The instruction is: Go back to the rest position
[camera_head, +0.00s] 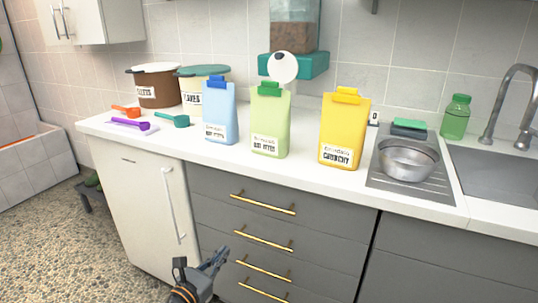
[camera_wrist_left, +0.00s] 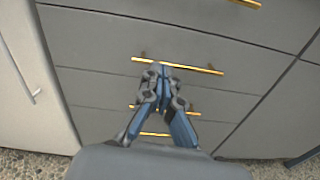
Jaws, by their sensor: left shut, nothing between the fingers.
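My left gripper (camera_head: 217,262) is low in the head view, in front of the grey drawers and below the counter top. In the left wrist view the left gripper (camera_wrist_left: 162,68) has its fingers together, with nothing between them. Behind it are the grey drawer fronts with brass handles (camera_wrist_left: 178,66); I cannot tell that it touches any of them. My right gripper is not in view.
The white counter (camera_head: 225,153) holds blue (camera_head: 220,112), green (camera_head: 270,120) and yellow (camera_head: 344,130) bags, several scoops, two tubs and a metal bowl (camera_head: 408,160) beside the sink (camera_head: 497,178). A white cabinet door (camera_head: 140,205) is left of the drawers.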

